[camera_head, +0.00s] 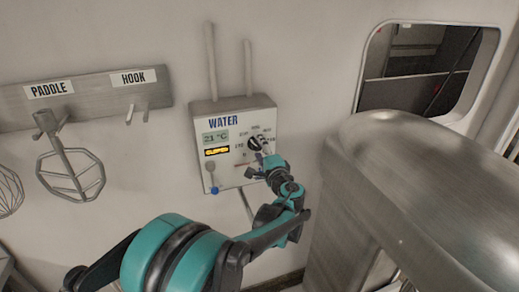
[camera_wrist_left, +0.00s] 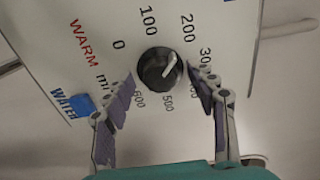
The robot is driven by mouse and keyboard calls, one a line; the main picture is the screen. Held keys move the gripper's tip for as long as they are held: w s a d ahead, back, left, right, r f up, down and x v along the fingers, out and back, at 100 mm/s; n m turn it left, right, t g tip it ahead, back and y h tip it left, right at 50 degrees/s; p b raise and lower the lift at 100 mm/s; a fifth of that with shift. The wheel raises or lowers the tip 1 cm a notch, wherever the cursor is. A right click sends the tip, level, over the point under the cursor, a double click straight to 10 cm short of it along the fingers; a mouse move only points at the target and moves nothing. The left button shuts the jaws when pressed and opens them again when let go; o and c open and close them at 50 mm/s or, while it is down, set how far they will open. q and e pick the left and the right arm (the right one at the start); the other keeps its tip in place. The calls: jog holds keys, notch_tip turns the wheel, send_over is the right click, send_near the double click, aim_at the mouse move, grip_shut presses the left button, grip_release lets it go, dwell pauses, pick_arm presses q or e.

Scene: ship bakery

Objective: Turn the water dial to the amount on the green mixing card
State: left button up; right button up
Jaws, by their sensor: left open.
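The water panel (camera_head: 233,172) is a pale box on the wall with a green 21 °C display and a lit amber display. Its black dial (camera_head: 254,143) has a ring of numbers and shows large in the left wrist view (camera_wrist_left: 157,69). The dial's white mark points to the upper right there, roughly toward the 200 to 300 side. My left gripper (camera_head: 265,162) is at the dial. In the wrist view its open fingers (camera_wrist_left: 162,84) stand on either side of the dial, apart from it. I cannot make out a green mixing card. My right gripper is not in view.
A small lever and blue knob (camera_head: 214,190) are at the panel's lower left. Pipes rise above the panel. A rack (camera_head: 90,97) marked PADDLE and HOOK holds a whisk-like tool (camera_head: 72,176) at left. A large metal machine (camera_head: 420,180) fills the right.

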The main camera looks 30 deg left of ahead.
pick_arm(q)
jog(key=v, duration=1.2)
